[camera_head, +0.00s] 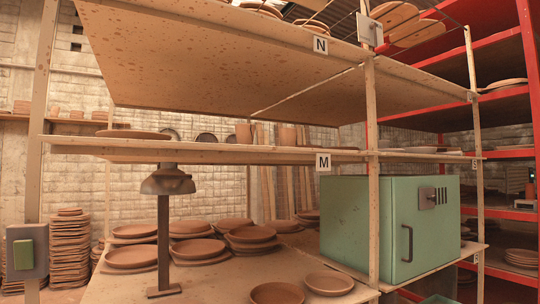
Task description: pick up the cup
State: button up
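A small terracotta vessel (243,133), perhaps a cup, stands upright on the middle shelf (215,154) behind the shelf edge marked M. A second, wider cup-like vessel (287,136) stands to its right on the same shelf. Both are small and partly hidden by the shelf's front edge, so I cannot tell which is the task's cup. My gripper is not in view.
Stacked clay plates (132,256) and a grey post with a domed head (168,180) occupy the lower shelf. A green metal box (348,228) stands at right. A shelf post (370,150) and the upper shelf (200,50) limit access. Red racks (500,95) stand behind.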

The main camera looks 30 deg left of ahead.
aim_at(245, 133)
jog(key=k+u, duration=0.15)
jog(key=u, duration=1.65)
jog(key=j+z, duration=0.15)
jog(key=z, duration=0.2)
jog(key=j+z, duration=0.15)
jog(key=z, duration=0.2)
jog(key=k, duration=0.05)
